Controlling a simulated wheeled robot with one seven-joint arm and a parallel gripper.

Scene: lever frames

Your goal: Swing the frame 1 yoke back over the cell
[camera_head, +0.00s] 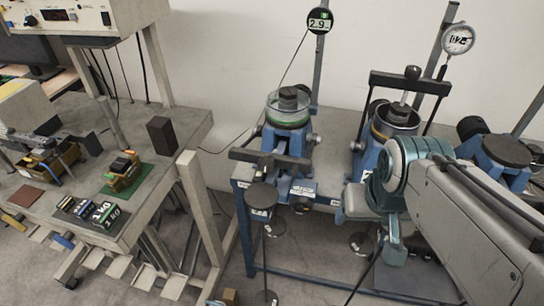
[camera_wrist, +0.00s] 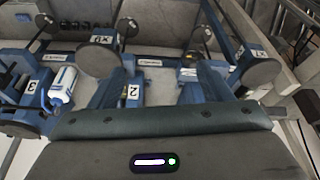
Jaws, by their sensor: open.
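In the head view, the left lever frame (camera_head: 288,140) has its dark yoke bar (camera_head: 268,158) lowered in front of its round cell (camera_head: 288,108), not over it. I take this as frame 1, though its number is not readable there. The cell's top is uncovered by the yoke. In the wrist view my gripper (camera_wrist: 158,78) is open, with two dark fingers apart and nothing held between them. Plates marked 2 (camera_wrist: 133,91) and 3 (camera_wrist: 32,86) show beyond. In the head view my arm comes in from the right, with its fingertips not clear.
The middle lever frame (camera_head: 369,165) has its yoke (camera_head: 410,83) upright over its cell. My arm partly hides a frame on the right (camera_head: 500,150). Dial gauges (camera_head: 319,20) stand on posts. A cluttered bench (camera_head: 165,185) is on the left, with a floor gap between.

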